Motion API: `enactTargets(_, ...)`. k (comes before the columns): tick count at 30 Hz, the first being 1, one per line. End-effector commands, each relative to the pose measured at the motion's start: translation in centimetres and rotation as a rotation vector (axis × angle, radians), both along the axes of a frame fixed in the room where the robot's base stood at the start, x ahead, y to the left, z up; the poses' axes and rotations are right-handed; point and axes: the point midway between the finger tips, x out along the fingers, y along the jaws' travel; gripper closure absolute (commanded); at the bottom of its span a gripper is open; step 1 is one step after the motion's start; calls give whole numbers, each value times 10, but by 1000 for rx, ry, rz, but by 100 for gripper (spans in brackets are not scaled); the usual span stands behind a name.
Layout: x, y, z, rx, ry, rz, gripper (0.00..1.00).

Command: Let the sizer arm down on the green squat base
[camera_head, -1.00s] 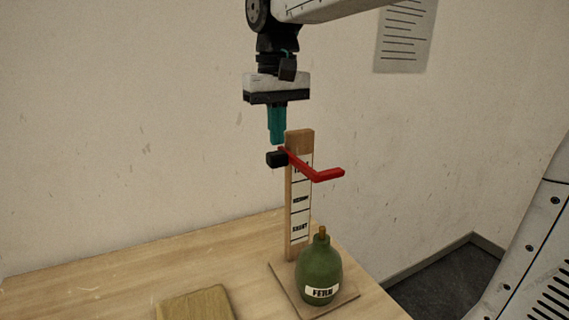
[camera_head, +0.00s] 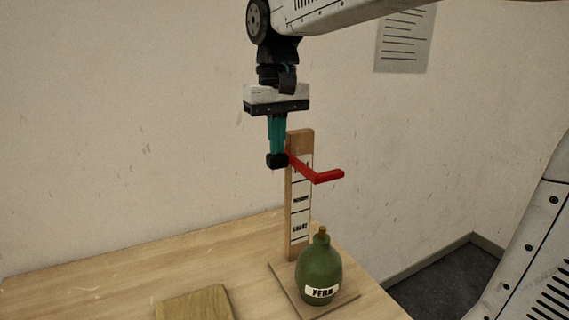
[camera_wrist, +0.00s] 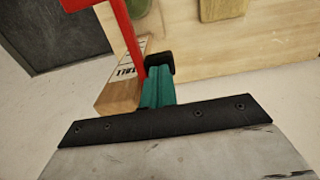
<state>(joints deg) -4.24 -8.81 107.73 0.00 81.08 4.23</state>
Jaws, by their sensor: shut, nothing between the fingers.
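The green squat base (camera_head: 319,270) stands upright on the foot of the wooden sizer post (camera_head: 301,210), with a label reading FERN on its front. The red sizer arm (camera_head: 315,170) sticks out from the post near its top, well above the base and apart from it.
The post carries a scale with size words, SHORT lowest. A flat wooden block (camera_head: 195,303) lies on the table (camera_head: 130,270) to the left. A sheet of paper (camera_head: 405,40) hangs on the wall behind. The table's left part is clear.

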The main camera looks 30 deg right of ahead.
Motion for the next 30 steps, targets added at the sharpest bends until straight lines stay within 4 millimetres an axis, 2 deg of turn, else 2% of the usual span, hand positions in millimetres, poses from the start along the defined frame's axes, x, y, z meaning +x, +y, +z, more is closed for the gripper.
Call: enactTargets(30, 0, 0, -41, 0, 1, 0, 100)
